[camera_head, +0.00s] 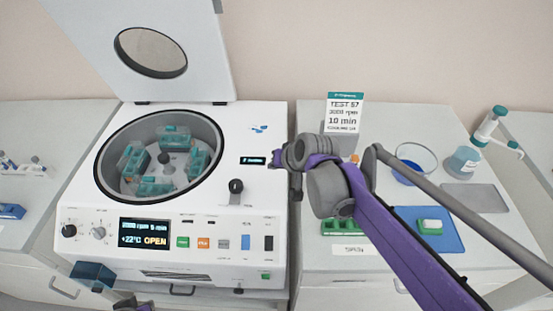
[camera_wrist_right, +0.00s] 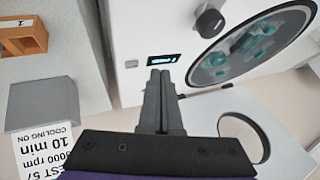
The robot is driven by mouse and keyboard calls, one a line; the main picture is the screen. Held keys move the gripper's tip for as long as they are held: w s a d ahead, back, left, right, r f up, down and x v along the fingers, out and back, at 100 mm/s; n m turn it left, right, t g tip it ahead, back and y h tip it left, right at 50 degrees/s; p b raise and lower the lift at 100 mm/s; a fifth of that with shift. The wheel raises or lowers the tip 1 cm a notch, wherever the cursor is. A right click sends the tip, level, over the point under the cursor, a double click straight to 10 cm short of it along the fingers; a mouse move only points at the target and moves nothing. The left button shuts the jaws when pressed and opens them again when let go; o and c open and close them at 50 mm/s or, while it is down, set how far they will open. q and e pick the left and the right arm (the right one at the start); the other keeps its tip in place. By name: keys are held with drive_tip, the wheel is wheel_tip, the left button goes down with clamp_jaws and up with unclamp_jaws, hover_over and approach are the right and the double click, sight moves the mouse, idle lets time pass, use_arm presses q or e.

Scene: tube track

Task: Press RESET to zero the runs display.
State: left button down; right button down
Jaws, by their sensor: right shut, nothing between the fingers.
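The small dark runs display (camera_head: 253,160) sits on the right of the white centrifuge's top; it also shows in the right wrist view (camera_wrist_right: 164,59). Beside it in the wrist view is a small grey square (camera_wrist_right: 132,64), which may be the RESET button; no label is readable. My right gripper (camera_head: 278,163) is shut and empty just right of the display, and it shows in the wrist view (camera_wrist_right: 160,75) with its tips close to the display's edge. I cannot tell whether it touches anything. My left gripper (camera_head: 131,303) is partly in view at the bottom edge; its jaws are unclear.
The centrifuge lid (camera_head: 145,45) stands open over a rotor with teal tube buckets (camera_head: 173,137). The front screen (camera_head: 144,234) reads OPEN. A black knob (camera_head: 236,186) stands near the display. A sign (camera_head: 344,112) stands on the right bench; a blue box (camera_head: 93,275) is at lower left.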

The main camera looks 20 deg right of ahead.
use_arm(q)
drive_tip(key=shift+r, duration=0.2)
use_arm(e)
drive_tip(key=w+d+r+m+t, duration=0.1)
drive_tip(key=w+d+m, duration=0.1)
drive_tip(key=w+d, duration=0.3)
drive_tip(key=w, duration=0.4)
drive_tip(key=shift+w+d+r, duration=0.2)
drive_tip(key=shift+w+r, duration=0.05)
drive_tip(key=shift+r, duration=0.15)
drive_tip(key=shift+f, duration=0.1)
